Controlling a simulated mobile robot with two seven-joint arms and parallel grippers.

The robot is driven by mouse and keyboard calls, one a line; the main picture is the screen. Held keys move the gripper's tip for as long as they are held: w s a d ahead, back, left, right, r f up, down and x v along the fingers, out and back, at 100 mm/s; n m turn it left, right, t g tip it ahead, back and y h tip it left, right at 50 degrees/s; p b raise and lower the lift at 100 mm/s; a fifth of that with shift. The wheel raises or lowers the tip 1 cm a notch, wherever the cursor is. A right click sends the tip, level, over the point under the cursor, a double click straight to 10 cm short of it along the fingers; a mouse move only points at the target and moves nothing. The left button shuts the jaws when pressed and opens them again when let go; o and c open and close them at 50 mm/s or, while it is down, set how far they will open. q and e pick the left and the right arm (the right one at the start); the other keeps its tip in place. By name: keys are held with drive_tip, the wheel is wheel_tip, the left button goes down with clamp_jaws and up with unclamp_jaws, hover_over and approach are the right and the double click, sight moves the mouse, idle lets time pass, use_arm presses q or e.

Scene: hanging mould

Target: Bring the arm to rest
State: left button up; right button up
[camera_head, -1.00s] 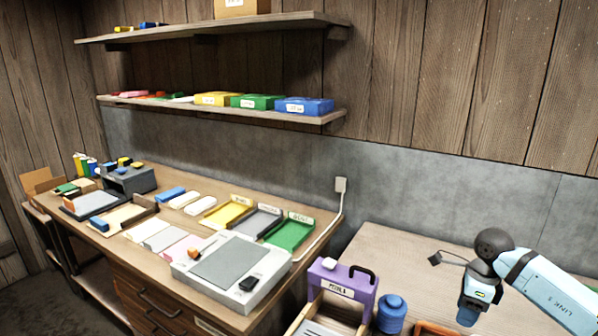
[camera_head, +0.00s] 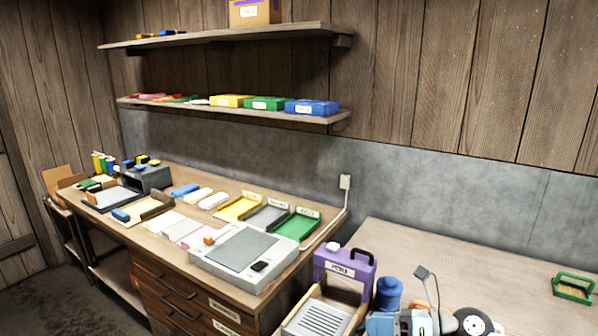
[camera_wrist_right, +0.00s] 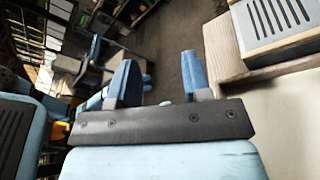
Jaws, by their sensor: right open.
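My right gripper (camera_wrist_right: 158,78) is open in the right wrist view. Its two blue fingers stand apart with nothing between them, and dark floor shows past them. In the head view, light blue and white parts of my right arm (camera_head: 398,324) show low at the bottom edge, in front of the blue knobbed object (camera_head: 388,293). The fingertips cannot be made out there. My left gripper is not in view.
A purple-ended holder (camera_head: 345,270) stands beside the arm. A green holder (camera_head: 573,288) sits at the right on the mostly bare bench (camera_head: 500,265). The left workbench carries a grey scale (camera_head: 236,257) and several trays. Shelves hang above.

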wheel_tip(320, 180, up, 4)
drive_tip(key=s+m+t+y, duration=0.1)
drive_tip(key=m+t, duration=0.7)
drive_tip(key=s+d+f+m+t+h, duration=0.15)
drive_tip(key=d+m+t+h, duration=0.5)
drive_tip(key=m+h, duration=0.8)
drive_tip(key=s+d+f+m+g+h, duration=0.2)
drive_tip(key=s+d+f+m+g, duration=0.15)
drive_tip(key=s+f+m, duration=0.35)
drive_tip(key=s+d+f+m+g+h, duration=0.1)
drive_tip(key=s+d+f+m+g, duration=0.1)
drive_tip(key=s+f+m+g, duration=0.45)
drive_tip(key=s+a+f+m+g+y, duration=0.15)
drive_tip(key=s+m+g, duration=0.35)
drive_tip(key=s, duration=0.8)
drive_tip(key=w+a+f+n+t+y+p, duration=0.1)
drive_tip(key=w+a+f+t+y+p, duration=0.2)
drive_tip(key=p, duration=0.8)
drive_tip(key=w+a+t, duration=0.2)
drive_tip(key=a+t, duration=0.1)
drive_tip(key=t, duration=0.1)
drive_tip(key=shift+w+a+f, duration=0.15)
drive_tip(key=shift+w+f, duration=0.15)
